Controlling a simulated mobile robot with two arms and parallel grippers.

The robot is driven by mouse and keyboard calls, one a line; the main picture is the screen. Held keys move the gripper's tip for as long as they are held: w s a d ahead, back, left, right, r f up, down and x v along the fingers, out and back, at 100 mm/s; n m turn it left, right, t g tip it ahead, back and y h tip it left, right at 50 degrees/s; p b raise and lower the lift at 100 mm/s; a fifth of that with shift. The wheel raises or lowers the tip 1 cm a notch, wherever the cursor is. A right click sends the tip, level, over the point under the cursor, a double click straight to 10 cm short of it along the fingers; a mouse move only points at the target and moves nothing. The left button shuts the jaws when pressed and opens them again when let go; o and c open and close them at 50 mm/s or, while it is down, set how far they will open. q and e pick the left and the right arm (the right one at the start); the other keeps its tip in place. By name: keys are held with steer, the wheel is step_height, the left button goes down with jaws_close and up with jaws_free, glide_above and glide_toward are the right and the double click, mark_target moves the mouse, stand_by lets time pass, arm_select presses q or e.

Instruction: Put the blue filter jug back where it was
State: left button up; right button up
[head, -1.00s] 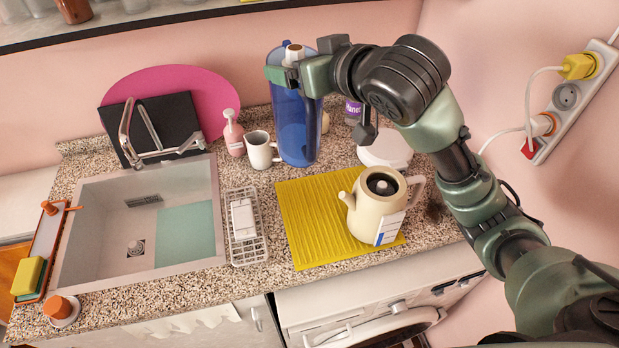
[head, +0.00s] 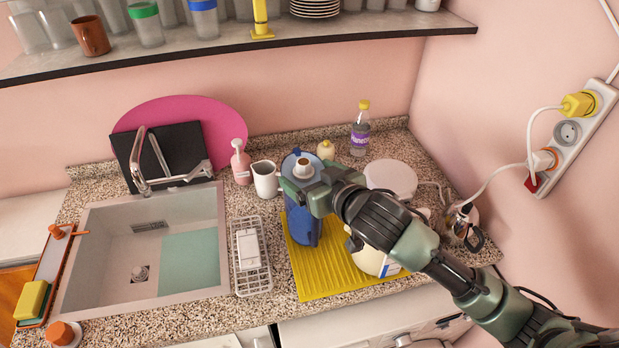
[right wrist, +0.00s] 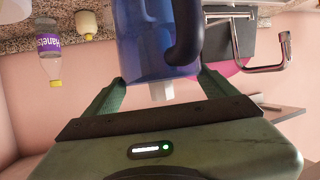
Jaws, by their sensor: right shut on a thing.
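The blue filter jug (head: 300,226) is upright at the left part of the yellow ridged mat (head: 322,284), in front of the small white jug (head: 265,180). My right gripper (head: 298,180) is shut on its upper part. In the right wrist view the jug (right wrist: 145,40) sits between the two fingers, with its dark handle facing the camera. I cannot tell whether its base touches the mat. A cream teapot (head: 368,262) stands on the mat, mostly hidden behind my right arm. My left gripper is not in view.
The sink (head: 125,268) and a white wire rack (head: 266,272) lie left of the mat. A pink soap bottle (head: 241,163), a purple-labelled bottle (head: 360,135) and a round white lidded thing (head: 390,176) stand behind. A glass pot (head: 460,222) is at right. A loaded shelf (head: 330,32) hangs above.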

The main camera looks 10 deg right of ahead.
steer(key=shift+f, duration=0.55)
steer(key=shift+f, duration=0.15)
steer(key=o, duration=1.9)
steer(key=shift+f, duration=0.1)
steer(key=shift+s, duration=0.1)
